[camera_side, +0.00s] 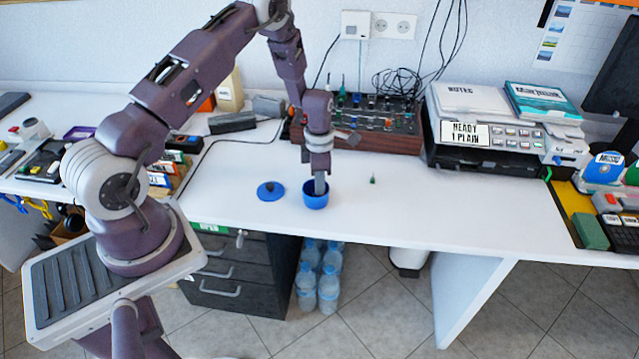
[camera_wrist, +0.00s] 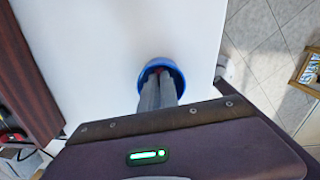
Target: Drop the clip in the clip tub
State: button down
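The clip tub is a small blue round bowl (camera_side: 316,201), open at the top, on the white table. It also shows in the wrist view (camera_wrist: 181,79). My gripper (camera_side: 320,186) points straight down with its fingertips at the tub's mouth. In the wrist view, its two grey fingers (camera_wrist: 160,82) are close together. A small dark red thing (camera_wrist: 160,71) shows between the fingertips and appears to be the clip. Most of it is hidden by the fingers.
A blue lid with a dark knob (camera_side: 270,190) lies left of the tub. A tiny green pointed thing (camera_side: 373,180) stands to the right. A wooden-sided control panel (camera_side: 370,139) is behind, and a printer (camera_side: 484,125) is at the right. The table's front edge is close; white table is clear to the right.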

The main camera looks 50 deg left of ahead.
jog(key=shift+f, duration=0.55)
jog(key=c, duration=1.9)
grip_release()
jog(key=shift+r, duration=0.1)
notch_tip(320, 180, up, 14)
jog(key=s+d+r+m+t, duration=0.1)
jog(key=s+d+r+m, duration=0.3)
jog(key=r, duration=0.4)
jog(key=s+d+r+m+t, duration=0.1)
jog(key=s+d+r+m, duration=0.1)
jog(key=d+r+m, duration=0.35)
jog(key=s+d+r+m+t, duration=0.1)
jog(key=s+r+m, duration=0.3)
jog(key=s+m, duration=0.6)
jog(key=s+d+r+m+t, duration=0.2)
jog(key=s+r+m, duration=0.3)
jog(key=s+m, duration=0.5)
jog(key=shift+s+d+r+t, duration=0.25)
jog(key=shift+d+r+t, duration=0.05)
jog(key=shift+d, duration=0.45)
